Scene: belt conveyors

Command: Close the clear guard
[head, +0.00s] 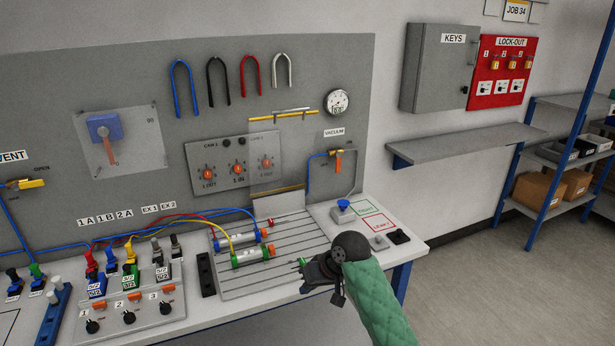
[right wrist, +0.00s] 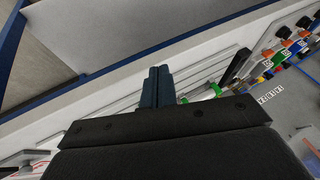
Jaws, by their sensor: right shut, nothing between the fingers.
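The clear guard (head: 284,150) is a see-through panel standing upright at the back of the slotted plate (head: 290,250), in front of the panel board. A yellow bar (head: 283,115) runs along its top edge and a yellowish strip shows at its lower edge. My right gripper (head: 312,272) is over the front right of the plate, well below and in front of the guard. In the right wrist view its fingers (right wrist: 158,85) are together and empty. My left gripper is out of view.
A valve block (head: 130,320) with levers and knobs stands left of the plate, with coloured hoses. A blue push button (head: 343,206) and a marked pad (head: 375,220) are at the right. A separate clear plate (head: 145,130) covers a blue switch on the board.

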